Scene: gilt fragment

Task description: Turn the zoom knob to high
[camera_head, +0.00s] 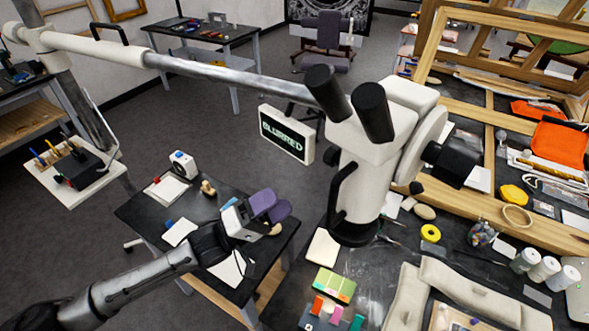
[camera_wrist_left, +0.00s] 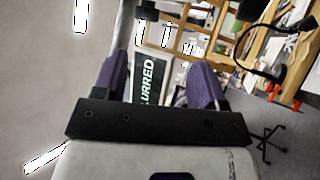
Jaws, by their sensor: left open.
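A white microscope (camera_head: 380,150) with two black eyepieces hangs from a boom arm over the dark workbench. A large black knob-like part (camera_head: 455,160) sticks out on its right side, and a small dark knob (camera_head: 333,158) shows on its left side. I cannot tell which is the zoom knob. A small screen (camera_head: 287,135) left of the microscope reads "BLURRED". My left gripper (camera_head: 270,207), with purple fingers, is open and empty, left of the microscope and apart from it. In the left wrist view the screen (camera_wrist_left: 150,80) shows between the spread fingers. My right gripper is not in view.
The boom (camera_head: 220,75) crosses from the upper left to the microscope. A small dark table (camera_head: 140,215) with papers lies below my left arm. The workbench (camera_head: 375,270) holds a yellow tape roll (camera_head: 430,233), white jars (camera_head: 543,268) and cushions. Wooden frames (camera_head: 480,105) stand at the right.

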